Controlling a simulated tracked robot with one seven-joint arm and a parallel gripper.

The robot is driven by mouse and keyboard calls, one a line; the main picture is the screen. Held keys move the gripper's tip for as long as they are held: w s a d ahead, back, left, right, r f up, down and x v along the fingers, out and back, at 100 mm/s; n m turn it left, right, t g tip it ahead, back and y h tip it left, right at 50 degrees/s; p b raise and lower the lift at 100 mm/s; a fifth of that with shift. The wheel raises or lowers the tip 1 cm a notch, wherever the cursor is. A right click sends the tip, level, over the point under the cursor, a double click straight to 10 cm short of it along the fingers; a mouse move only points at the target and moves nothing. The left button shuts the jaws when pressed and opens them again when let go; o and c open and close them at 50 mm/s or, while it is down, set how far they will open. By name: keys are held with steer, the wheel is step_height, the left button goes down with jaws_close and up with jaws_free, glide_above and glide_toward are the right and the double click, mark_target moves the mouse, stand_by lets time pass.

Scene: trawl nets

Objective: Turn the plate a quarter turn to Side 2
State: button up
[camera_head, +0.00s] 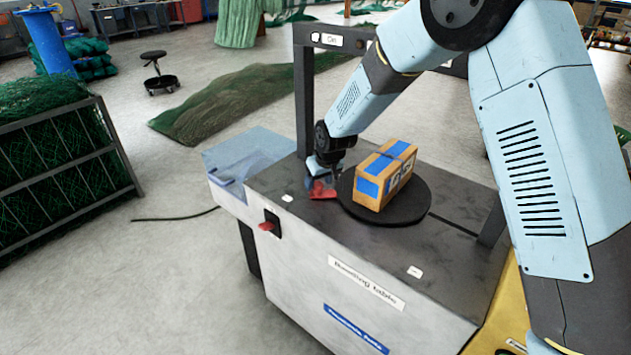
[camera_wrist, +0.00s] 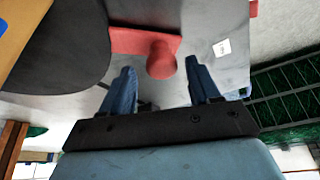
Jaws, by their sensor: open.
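The black round plate (camera_head: 420,205) lies on the grey top of a table (camera_head: 290,205). A cardboard box (camera_head: 385,175) with blue patches and a dark strap sits on it. A red handle with a rounded knob (camera_wrist: 161,58) stands at the plate's left edge; it also shows in the head view (camera_head: 322,191). My gripper (camera_head: 326,174) is over the handle, at the left of the box. In the wrist view my gripper (camera_wrist: 160,75) is open, its two blue fingers either side of the knob's line, with gaps showing. Contact cannot be told. No Side 2 marking is readable.
A dark frame (camera_head: 303,95) rises behind the plate. A blue tray (camera_head: 240,155) adjoins the table's left end. A red switch (camera_head: 267,226) is on the table's side. Nets in a rack (camera_head: 55,165) stand at the left, with open floor between.

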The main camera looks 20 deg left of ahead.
steer(key=shift+w+a+f, duration=0.1)
steer(key=shift+a+f, duration=0.05)
steer(key=shift+f, duration=0.2)
jaws_close()
stand_by(0.4)
